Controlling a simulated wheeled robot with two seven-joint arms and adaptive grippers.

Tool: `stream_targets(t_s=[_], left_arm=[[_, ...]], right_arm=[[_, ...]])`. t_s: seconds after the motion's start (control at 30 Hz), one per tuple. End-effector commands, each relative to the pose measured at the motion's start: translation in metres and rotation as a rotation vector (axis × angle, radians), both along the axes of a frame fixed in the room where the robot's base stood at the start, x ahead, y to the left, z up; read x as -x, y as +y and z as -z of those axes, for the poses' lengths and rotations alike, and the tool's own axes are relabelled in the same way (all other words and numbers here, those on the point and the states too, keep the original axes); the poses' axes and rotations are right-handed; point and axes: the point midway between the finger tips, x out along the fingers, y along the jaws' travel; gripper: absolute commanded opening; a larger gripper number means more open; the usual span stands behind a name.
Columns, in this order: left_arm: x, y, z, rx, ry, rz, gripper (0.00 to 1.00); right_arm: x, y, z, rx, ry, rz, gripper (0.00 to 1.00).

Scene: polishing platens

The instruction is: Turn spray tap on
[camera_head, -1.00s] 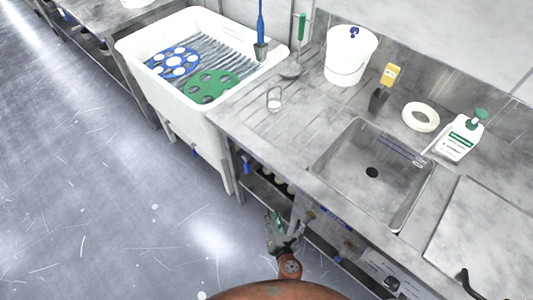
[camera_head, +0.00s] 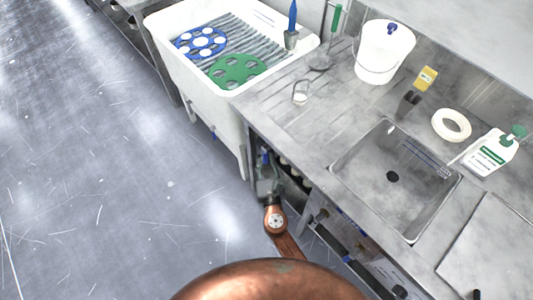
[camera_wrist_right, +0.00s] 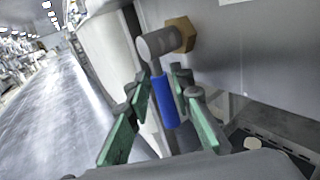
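The tap in the right wrist view has a grey cylindrical body (camera_wrist_right: 158,43), a brass hex nut (camera_wrist_right: 182,34) against a pale panel, and a blue lever (camera_wrist_right: 166,102) hanging down. My right gripper (camera_wrist_right: 168,88) is open, with its green-padded fingers on either side of the blue lever. Whether a pad touches the lever I cannot tell. In the head view, my right gripper (camera_head: 268,180) is low at the counter's front, close to the blue lever (camera_head: 265,157). My left gripper is not in view.
A white trough (camera_head: 235,105) holds a blue platen (camera_head: 201,41) and a green platen (camera_head: 237,70). The steel counter has a sink (camera_head: 393,177), a white bucket (camera_head: 383,52), a white ring (camera_head: 451,125) and a soap bottle (camera_head: 490,153). The floor (camera_head: 100,180) at left is clear.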

Motion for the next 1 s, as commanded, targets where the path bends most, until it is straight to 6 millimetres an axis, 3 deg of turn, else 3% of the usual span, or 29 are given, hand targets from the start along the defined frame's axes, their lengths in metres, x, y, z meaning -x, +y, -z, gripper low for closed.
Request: stream_targets(t_s=[0.27,0.6,1.0], left_arm=[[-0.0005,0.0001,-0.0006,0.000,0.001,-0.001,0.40],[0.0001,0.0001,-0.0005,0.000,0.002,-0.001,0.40],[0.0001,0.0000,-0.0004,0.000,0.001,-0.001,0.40]], right_arm=[[-0.0022,-0.0013,0.0001,-0.001,0.001,0.002,0.21],[-0.0020,-0.0016,0.0002,-0.001,0.001,0.002,0.00],[-0.0018,-0.0017,0.0004,-0.001,0.001,0.003,0.00]])
